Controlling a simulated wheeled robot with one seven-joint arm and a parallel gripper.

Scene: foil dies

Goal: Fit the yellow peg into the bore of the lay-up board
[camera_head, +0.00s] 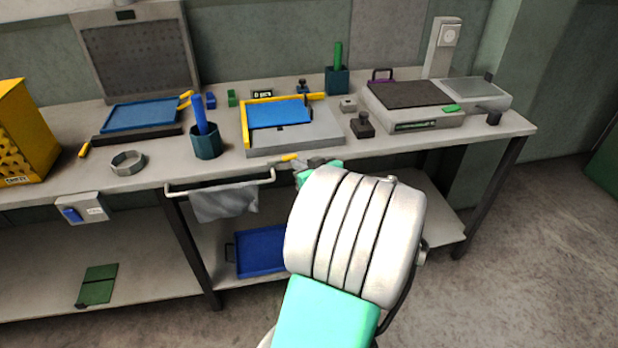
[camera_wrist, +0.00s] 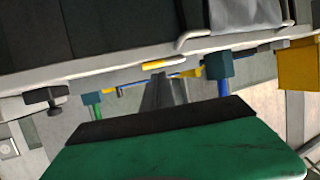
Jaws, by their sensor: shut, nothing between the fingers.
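The lay-up board (camera_head: 318,137) is a grey slab on the bench with a blue sheet and a yellow corner fence on top. A short yellow peg (camera_head: 290,157) shows at its front edge, and it also shows in the wrist view (camera_wrist: 165,65), where it looks lengthwise across the picture. I cannot tell whether it touches the board, and I cannot make out the bore. My gripper (camera_head: 314,163) is just right of the peg, shut and empty. In the wrist view its dark fingers (camera_wrist: 163,88) point toward the peg, with a small offset.
A small black knobbed block (camera_head: 362,127) and a grey machine (camera_head: 415,112) stand to the right. A rail with a cloth (camera_head: 224,203) hangs off the front edge. Bare bench lies around the metal ring (camera_head: 128,162).

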